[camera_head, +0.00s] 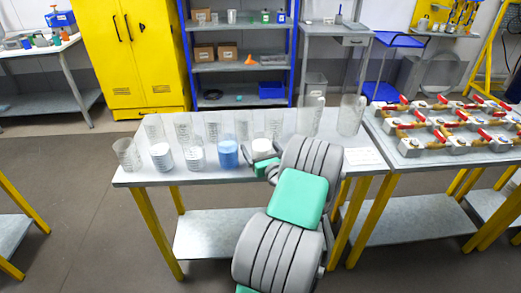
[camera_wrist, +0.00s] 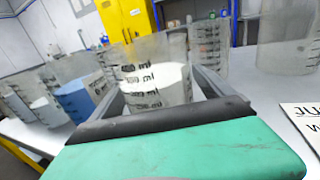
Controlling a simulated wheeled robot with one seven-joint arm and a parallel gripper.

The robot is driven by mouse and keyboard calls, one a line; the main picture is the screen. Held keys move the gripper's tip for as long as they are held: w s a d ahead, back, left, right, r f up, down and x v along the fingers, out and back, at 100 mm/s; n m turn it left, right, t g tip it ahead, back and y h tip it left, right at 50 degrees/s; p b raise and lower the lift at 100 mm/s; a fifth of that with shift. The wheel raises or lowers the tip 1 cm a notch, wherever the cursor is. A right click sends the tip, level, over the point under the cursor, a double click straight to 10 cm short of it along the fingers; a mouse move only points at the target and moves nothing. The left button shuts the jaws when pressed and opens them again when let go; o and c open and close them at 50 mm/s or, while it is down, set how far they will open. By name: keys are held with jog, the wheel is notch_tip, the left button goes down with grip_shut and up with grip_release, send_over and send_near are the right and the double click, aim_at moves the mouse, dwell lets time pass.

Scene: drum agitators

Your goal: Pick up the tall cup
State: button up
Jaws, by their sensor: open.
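Clear graduated cups stand on the grey table. The two tallest, both empty-looking, are at the back right: one tall cup (camera_head: 311,118) and another tall cup (camera_head: 351,116). A large clear cup (camera_wrist: 284,40) shows at the right in the wrist view. My gripper (camera_head: 264,161) is open at the table's front, left of the tall cups. In the wrist view its fingers lie either side of a clear cup with white contents (camera_wrist: 155,88). That cup also shows just beyond my gripper in the head view (camera_head: 262,147). I cannot tell whether the fingers touch it.
A cup with blue contents (camera_head: 228,154) stands left of my gripper, among several other cups. A paper sign (camera_head: 364,157) lies at the table's right end. A neighbouring table (camera_head: 440,153) holds red-handled valves. The table's far left corner is bare.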

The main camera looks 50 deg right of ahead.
jog(key=shift+w+d, duration=0.15)
jog(key=shift+w, duration=0.15)
jog(key=c, duration=1.8)
jog(key=shift+c, duration=0.3)
jog(key=shift+r, duration=0.15)
